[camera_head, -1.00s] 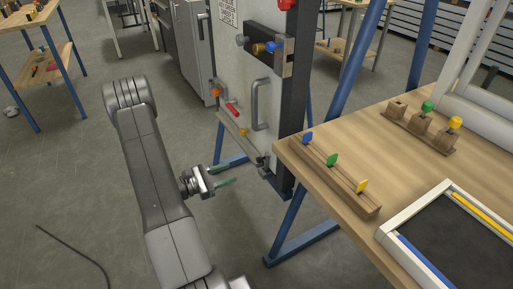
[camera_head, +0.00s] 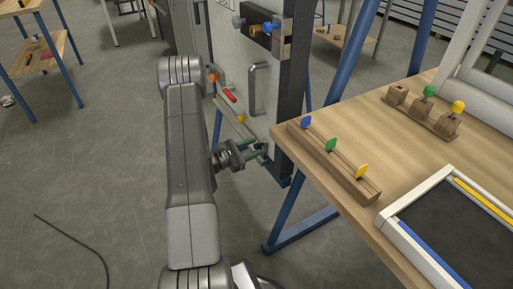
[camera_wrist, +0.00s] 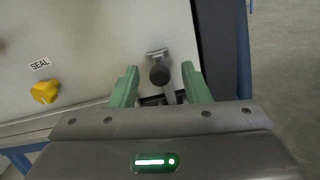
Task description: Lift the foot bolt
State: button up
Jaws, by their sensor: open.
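The foot bolt (camera_wrist: 160,74) shows in the wrist view as a dark round knob with a grey metal bracket, low on the pale door panel near its dark edge. My gripper (camera_wrist: 160,70) is open, with one green finger to the left of the knob and one to the right. Gaps show on both sides, and I cannot tell the depth between fingers and knob. In the head view my gripper (camera_head: 262,150) is at the bottom corner of the door panel (camera_head: 234,60), and its fingers mostly hide the bolt.
A yellow knob (camera_wrist: 45,92) sits beside a SEAL label on the panel. A wooden workbench (camera_head: 420,115) stands close on the right, its corner near my gripper, with a rack of coloured tabs (camera_head: 335,165) on it. Open floor (camera_head: 95,170) lies to the left.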

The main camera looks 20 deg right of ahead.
jog(key=shift+d, duration=0.85)
grip_shut()
jog(key=shift+w+r+p, duration=0.1)
jog(key=shift+r+p, duration=0.35)
jog(key=shift+r, duration=1.1)
grip_release()
jog(key=shift+r, duration=0.1)
